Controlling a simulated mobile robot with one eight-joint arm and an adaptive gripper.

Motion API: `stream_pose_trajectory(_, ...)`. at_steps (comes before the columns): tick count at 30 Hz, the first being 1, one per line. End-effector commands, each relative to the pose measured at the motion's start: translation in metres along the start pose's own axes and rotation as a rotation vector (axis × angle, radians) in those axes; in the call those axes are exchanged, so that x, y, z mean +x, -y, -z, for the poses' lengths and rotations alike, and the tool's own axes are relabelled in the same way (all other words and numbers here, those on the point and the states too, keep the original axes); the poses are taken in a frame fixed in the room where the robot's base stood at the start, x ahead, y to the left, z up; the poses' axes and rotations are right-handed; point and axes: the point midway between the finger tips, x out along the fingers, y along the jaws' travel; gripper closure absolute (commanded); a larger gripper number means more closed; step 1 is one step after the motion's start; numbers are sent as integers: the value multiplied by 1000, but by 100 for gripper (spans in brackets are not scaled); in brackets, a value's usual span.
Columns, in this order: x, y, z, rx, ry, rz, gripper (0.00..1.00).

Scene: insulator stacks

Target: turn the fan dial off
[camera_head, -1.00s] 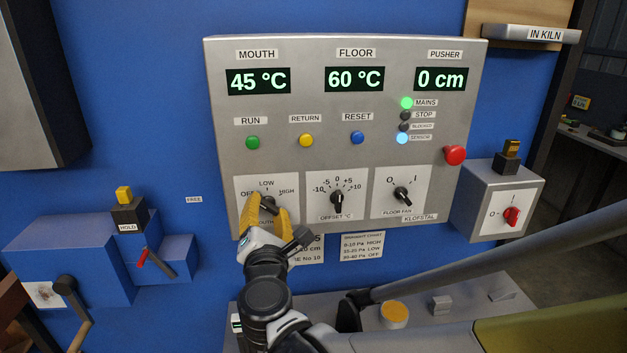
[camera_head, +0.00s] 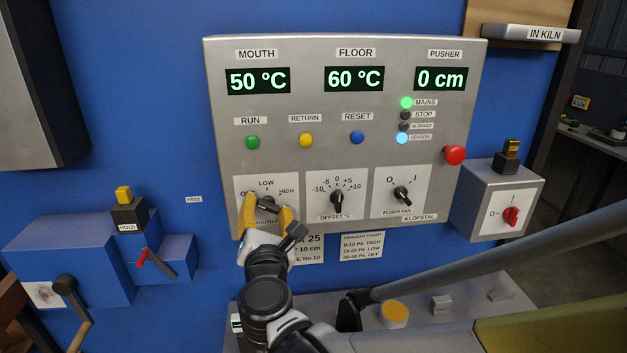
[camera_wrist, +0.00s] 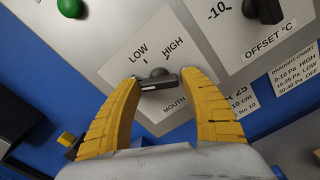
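The mouth dial (camera_head: 267,203), with LOW and HIGH marks, is at the lower left of the grey control panel (camera_head: 300,145). Its OFF mark is largely hidden behind my finger. My gripper (camera_head: 268,208) is open, its yellow fingers on either side of this dial. In the wrist view, the dial's dark bar (camera_wrist: 159,82) lies crosswise between my fingertips (camera_wrist: 159,83), very close to both; I cannot tell whether they touch. The exact pointer setting is unclear. A separate floor fan dial (camera_head: 403,195), marked O and I, is at the panel's lower right.
The offset dial (camera_head: 337,199) is just right of my gripper. A red button (camera_head: 454,155) sticks out at the panel's right edge. A red rotary switch (camera_head: 511,216) is on a box farther right. A blue housing with a lever (camera_head: 155,262) is at left.

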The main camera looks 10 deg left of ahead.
Motion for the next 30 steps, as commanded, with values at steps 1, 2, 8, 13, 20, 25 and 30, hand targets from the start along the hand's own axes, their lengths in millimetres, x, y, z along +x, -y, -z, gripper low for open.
stream_pose_trajectory(1,0,0,0,0,0,0,35)
stream_pose_trajectory(2,0,0,0,1,0,0,35)
stream_pose_trajectory(8,0,0,0,2,0,0,35)
stream_pose_trajectory(13,-9,-1,1,2,-2,-2,35)
stream_pose_trajectory(20,-55,-1,1,2,-3,-3,35)
stream_pose_trajectory(25,-91,-1,1,2,-2,-3,35)
stream_pose_trajectory(30,-114,0,0,1,-1,-1,35)
